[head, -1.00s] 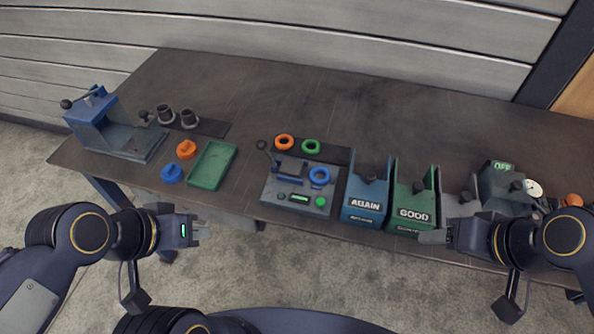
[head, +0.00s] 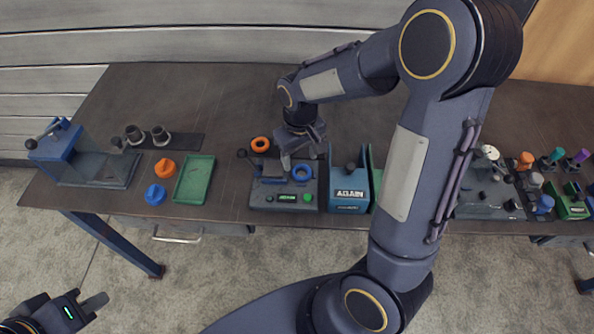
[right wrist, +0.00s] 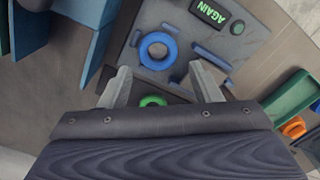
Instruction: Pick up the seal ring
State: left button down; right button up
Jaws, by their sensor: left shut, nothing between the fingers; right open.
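A blue ring (head: 302,173) lies on the grey test fixture; it also shows in the right wrist view (right wrist: 158,50). An orange ring (head: 260,144) lies behind the fixture, on its left. A green ring (right wrist: 153,101) shows partly between my right fingers in the right wrist view; my right gripper hides it in the head view. My right gripper (head: 301,158) is open, pointing down over the back of the fixture; its fingers also show in the right wrist view (right wrist: 160,70). My left gripper (head: 92,306) is shut and empty, in front of the table.
The fixture (head: 263,197) has a lit display (right wrist: 210,12) reading AGAIN. The blue AGAIN bin (head: 348,203) stands to its right; my right arm covers much beyond. A green tray (head: 194,180), orange and blue parts and a blue press (head: 55,143) stand left.

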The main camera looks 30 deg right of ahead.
aim_at(301, 170)
notch_tip(301, 170, down, 4)
jog(key=shift+d+f, duration=0.1)
jog(key=shift+f, duration=0.1)
jog(key=shift+c, duration=0.5)
jog(key=c, duration=0.6)
jog(key=shift+c, duration=0.2)
jog(key=shift+r, duration=0.1)
